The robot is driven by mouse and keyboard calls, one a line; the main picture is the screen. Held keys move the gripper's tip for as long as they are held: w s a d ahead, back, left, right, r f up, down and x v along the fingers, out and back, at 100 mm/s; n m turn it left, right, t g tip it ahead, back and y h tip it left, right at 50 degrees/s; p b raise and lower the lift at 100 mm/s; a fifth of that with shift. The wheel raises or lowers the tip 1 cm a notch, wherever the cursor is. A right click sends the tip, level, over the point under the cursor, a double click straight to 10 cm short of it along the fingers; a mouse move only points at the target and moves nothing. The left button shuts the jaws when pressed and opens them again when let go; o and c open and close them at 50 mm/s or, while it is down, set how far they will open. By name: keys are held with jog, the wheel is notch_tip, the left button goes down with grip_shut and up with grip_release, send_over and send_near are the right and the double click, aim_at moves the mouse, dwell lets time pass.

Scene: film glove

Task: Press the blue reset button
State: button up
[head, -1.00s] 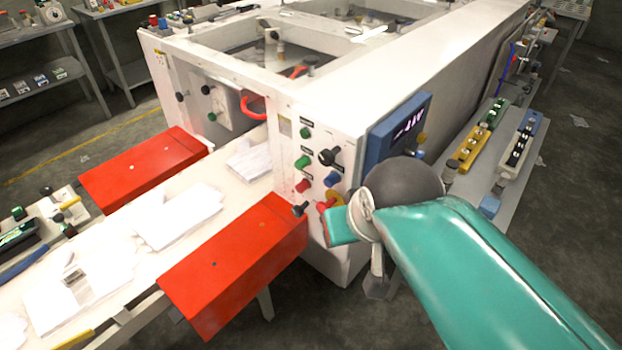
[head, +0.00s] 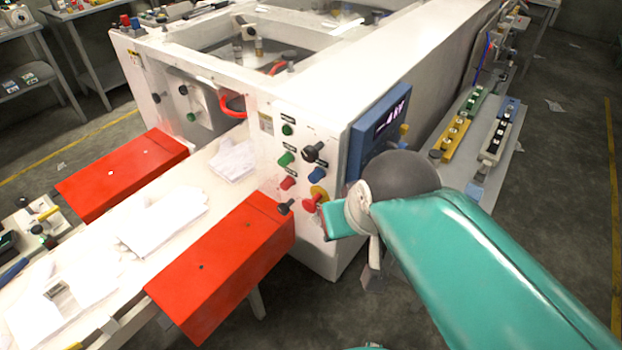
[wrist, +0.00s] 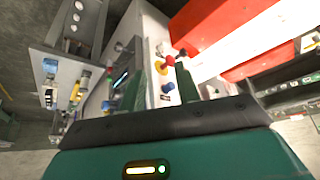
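The blue button (head: 316,174) is on the white front panel of the machine (head: 330,245), to the right of a red button and above a red mushroom knob (head: 312,203) on a yellow plate. My gripper shows only in part in the head view, at the lower right of the panel, mostly hidden by my teal arm. In the wrist view my gripper (wrist: 162,78) has its two green fingers apart with nothing held between them. The panel lies beyond the fingertips, with the red knob (wrist: 169,61) showing between them. Contact with the panel cannot be told.
Green buttons (head: 286,158) and a black knob (head: 311,152) sit close above the blue button. A blue display box (head: 378,130) juts out at the panel's right. A red guard (head: 225,265) stands left of the panel beside the conveyor with white gloves (head: 165,215).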

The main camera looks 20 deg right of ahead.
grip_shut()
dwell(1.4)
